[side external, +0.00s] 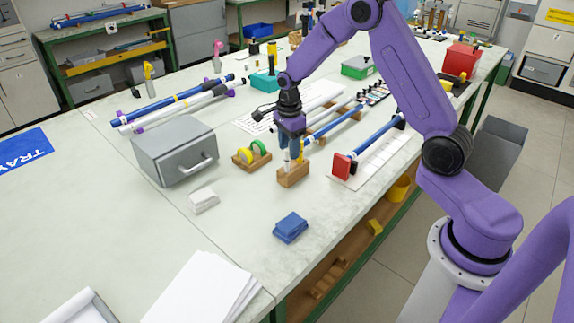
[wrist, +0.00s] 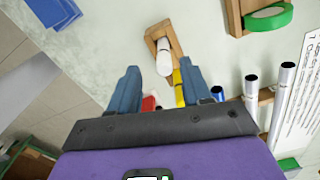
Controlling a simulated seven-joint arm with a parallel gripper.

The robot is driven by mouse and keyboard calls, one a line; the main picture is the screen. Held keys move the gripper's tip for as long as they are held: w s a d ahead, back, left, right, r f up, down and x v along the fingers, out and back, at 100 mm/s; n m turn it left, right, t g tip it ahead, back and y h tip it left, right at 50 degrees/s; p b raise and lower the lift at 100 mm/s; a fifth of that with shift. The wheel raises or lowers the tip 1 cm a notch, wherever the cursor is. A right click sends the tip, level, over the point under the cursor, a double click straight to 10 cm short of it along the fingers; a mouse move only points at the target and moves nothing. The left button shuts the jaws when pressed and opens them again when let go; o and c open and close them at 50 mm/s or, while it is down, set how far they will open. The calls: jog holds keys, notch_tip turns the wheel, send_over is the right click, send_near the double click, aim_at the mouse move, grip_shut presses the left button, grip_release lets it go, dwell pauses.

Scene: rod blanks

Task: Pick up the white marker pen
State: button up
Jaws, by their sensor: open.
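A white cylinder, which looks like the white marker pen (wrist: 164,58), stands in a small wooden block (wrist: 152,36) in the wrist view. A yellow pen (wrist: 178,90) and a red-tipped item (wrist: 148,103) show close by, partly hidden by my gripper. My gripper (wrist: 160,68) is open, with its two blue fingers on either side of the white pen. In the side view my gripper (side external: 291,158) points down just above the wooden block (side external: 293,176). The fingers hide most of the pens there, and I cannot tell whether they touch the white one.
A wooden holder with green and yellow tape rolls (side external: 251,154) is left of the block. A grey metal box (side external: 174,153) stands farther left. Blue cloths (side external: 290,227) lie in front. Rods on wooden rests (side external: 340,120) lie behind, and a red-ended clamp (side external: 342,166) is right.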

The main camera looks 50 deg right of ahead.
aim_at(287, 160)
jog(key=shift+w+a+f, duration=0.1)
jog(key=shift+w+f, duration=0.05)
jog(key=shift+f, duration=1.25)
jog(key=shift+w+f, duration=0.15)
jog(key=shift+f, duration=1.2)
grip_shut()
